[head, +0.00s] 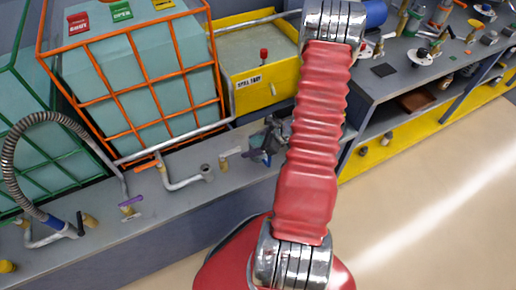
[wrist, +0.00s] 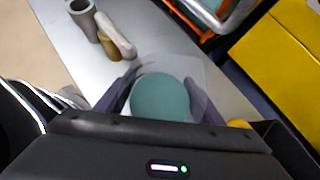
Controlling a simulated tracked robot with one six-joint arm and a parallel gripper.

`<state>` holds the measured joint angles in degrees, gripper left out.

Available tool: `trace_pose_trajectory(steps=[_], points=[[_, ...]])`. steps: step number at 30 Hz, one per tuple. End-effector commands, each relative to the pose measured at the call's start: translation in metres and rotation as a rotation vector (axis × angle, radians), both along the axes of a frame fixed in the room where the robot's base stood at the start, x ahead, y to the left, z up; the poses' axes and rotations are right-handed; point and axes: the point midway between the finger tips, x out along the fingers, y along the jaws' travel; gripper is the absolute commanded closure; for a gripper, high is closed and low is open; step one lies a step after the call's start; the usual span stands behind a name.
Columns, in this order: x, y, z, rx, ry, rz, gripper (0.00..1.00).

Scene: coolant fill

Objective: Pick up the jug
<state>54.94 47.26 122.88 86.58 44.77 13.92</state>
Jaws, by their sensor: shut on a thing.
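The jug (wrist: 161,96) shows in the wrist view as a clear, see-through vessel with a round teal surface inside it, seen from above. My gripper (wrist: 160,84) has one dark finger on each side of the jug and is shut on it. The jug's lower part and handle cannot be made out. In the head view my gripper (head: 268,140) is at the bench, partly hidden behind my red arm. The jug cannot be made out clearly there.
The grey bench (head: 183,213) carries a bent metal pipe (head: 188,181) left of my gripper. Behind stand an orange-caged tank (head: 140,85) and a yellow bin (head: 258,75). A corrugated hose (head: 52,120) is at left. A cluttered worktop (head: 400,60) is at right.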

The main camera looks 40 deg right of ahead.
Motion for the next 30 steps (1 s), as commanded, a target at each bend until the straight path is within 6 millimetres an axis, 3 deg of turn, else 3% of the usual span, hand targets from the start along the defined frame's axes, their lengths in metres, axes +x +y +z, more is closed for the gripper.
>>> trace_pose_trajectory(steps=[11,18,30], points=[[0.0,0.0,0.001,0.0,0.001,0.0,0.78],[0.0,0.0,0.017,-0.001,-0.001,0.0,0.78],[-0.084,0.024,0.015,0.003,0.002,-0.005,0.78]])
